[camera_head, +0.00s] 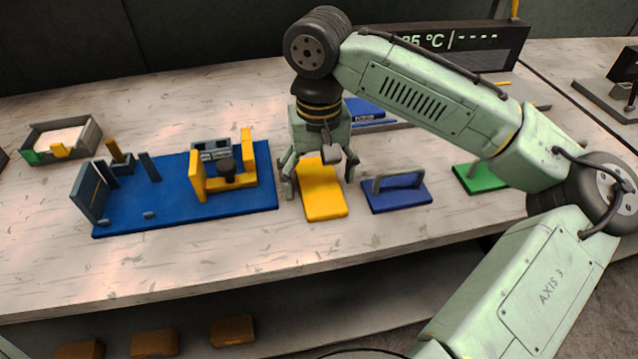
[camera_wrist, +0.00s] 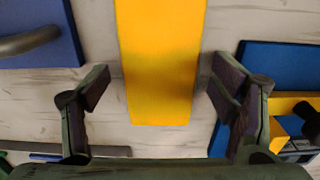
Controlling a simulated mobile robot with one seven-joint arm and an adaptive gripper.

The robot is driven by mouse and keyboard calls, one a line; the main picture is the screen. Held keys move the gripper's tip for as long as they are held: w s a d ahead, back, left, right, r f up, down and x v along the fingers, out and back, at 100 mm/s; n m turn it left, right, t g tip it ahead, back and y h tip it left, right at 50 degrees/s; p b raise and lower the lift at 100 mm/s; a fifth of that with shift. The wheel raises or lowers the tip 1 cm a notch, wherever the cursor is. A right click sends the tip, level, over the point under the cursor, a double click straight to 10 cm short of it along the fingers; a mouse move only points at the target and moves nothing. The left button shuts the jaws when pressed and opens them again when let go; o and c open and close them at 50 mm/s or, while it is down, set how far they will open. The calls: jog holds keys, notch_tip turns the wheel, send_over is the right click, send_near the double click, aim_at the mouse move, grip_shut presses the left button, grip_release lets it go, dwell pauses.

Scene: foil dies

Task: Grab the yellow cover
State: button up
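The yellow cover (camera_head: 323,199) is a flat yellow plate lying on the bench between the blue fixture base and a small blue plate with a handle. My gripper (camera_head: 319,181) is over the cover, with one finger on each side of it. In the wrist view the cover (camera_wrist: 160,62) runs between the two fingers of my gripper (camera_wrist: 158,88). The fingers are spread wide, with a gap to the cover on both sides. The cover's handle or top detail, if any, is hidden by my gripper in the head view.
The blue fixture base (camera_head: 150,212) with yellow and grey parts stands left of the cover. A blue plate with a grey handle (camera_head: 397,193) lies close on the right, and a green one (camera_head: 478,178) farther right. A grey tray (camera_head: 62,139) sits far left. The bench front is clear.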

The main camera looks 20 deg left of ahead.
jog(key=c, duration=1.1)
jog(key=shift+r, duration=0.1)
